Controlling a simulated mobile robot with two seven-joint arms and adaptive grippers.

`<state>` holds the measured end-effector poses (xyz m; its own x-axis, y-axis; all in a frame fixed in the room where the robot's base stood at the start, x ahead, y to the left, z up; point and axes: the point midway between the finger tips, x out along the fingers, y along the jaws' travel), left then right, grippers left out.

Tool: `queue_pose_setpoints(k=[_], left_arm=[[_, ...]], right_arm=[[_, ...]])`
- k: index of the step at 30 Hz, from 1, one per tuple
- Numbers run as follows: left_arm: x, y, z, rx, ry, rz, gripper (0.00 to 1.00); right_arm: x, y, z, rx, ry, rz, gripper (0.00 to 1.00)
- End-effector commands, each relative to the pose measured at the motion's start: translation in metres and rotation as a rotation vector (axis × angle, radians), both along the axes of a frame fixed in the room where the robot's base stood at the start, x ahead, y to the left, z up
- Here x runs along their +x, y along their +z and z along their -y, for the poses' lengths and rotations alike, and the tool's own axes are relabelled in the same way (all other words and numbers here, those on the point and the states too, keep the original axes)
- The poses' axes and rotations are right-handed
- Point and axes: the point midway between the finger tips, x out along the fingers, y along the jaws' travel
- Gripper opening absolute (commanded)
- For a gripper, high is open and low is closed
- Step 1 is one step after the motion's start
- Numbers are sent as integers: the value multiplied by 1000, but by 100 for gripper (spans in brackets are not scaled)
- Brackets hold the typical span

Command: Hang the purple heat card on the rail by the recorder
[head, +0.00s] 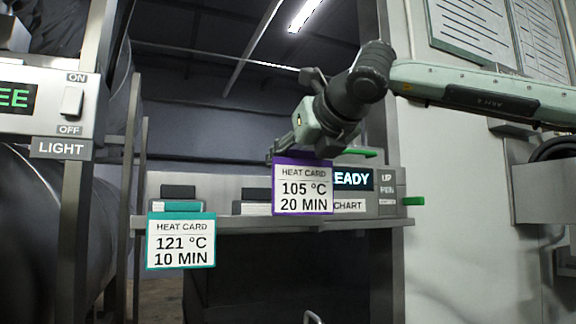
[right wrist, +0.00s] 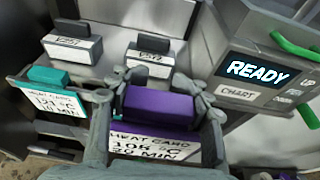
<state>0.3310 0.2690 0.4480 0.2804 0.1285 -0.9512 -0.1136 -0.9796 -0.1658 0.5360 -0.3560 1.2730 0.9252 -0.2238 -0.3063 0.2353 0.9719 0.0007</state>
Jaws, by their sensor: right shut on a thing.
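The purple heat card (head: 303,188), reading 105 °C 20 MIN, is upright below my right gripper (head: 300,150). In the right wrist view, the right gripper's fingers (right wrist: 163,102) are shut on the purple block at the card's top (right wrist: 160,105). The card is in front of the rail (head: 235,224), just left of the recorder (head: 388,206) with its READY screen. I cannot tell whether the card touches the rail. My left gripper is not in view.
A teal heat card (head: 181,240), reading 121 °C 10 MIN, hangs on the rail at the left. Small dark-topped holders (right wrist: 150,57) stand behind the rail. A green handle (head: 413,201) sticks out at the recorder's right. A LIGHT switch panel (head: 60,112) is at far left.

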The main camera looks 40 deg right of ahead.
Motion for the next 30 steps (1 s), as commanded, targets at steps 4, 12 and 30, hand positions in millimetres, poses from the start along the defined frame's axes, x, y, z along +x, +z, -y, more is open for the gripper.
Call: queue_pose_setpoints(k=[4,12,30], left_arm=[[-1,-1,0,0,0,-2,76],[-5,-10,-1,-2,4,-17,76],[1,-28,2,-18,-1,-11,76]], right_arm=[[5,-2,1,1,0,-2,18],[23,-13,6,0,0,-3,18],[64,-36,16,0,-1,-3,18]])
